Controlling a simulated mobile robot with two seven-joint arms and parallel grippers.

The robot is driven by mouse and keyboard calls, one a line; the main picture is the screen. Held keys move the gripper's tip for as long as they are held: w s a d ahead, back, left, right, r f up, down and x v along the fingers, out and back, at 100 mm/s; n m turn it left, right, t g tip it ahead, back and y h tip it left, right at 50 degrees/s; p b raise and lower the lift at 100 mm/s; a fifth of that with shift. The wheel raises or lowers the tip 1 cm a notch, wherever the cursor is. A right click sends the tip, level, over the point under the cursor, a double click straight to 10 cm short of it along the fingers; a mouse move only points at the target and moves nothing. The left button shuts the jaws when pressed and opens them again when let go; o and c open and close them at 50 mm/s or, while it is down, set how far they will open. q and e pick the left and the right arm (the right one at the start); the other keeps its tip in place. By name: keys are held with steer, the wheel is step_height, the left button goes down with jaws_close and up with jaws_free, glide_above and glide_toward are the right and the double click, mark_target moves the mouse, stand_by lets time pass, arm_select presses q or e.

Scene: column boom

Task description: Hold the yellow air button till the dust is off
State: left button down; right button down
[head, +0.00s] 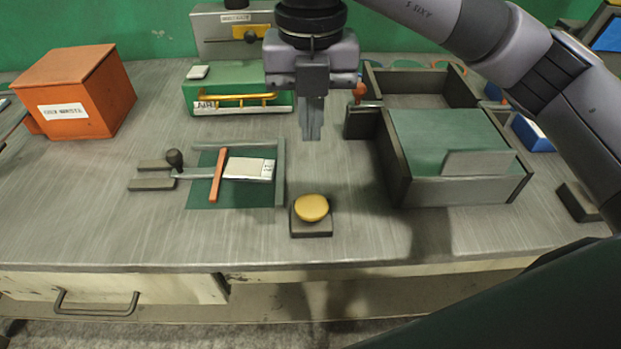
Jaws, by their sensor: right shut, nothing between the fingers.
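The yellow button (312,207) is a round domed cap on a small dark square base (311,229) near the front edge of the bench. My right gripper (311,132) points down behind and above the button, shut and empty, apart from it. A green box (215,99) with a brass rail and a label that seems to read AIR stands behind. A pale block (250,168) lies on a green mat (202,196) left of the button, with an orange strip (217,175) across it. I cannot make out dust. My left gripper is not in view.
An orange labelled box (84,92) stands at the back left. A dark open-topped bin with a green panel (448,133) stands right of the button. A drawer handle (96,310) shows below the bench edge. The bench around the button is clear.

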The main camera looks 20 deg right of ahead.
mark_target(311, 204)
step_height(311, 204, down, 14)
steer(key=shift+p, duration=0.8)
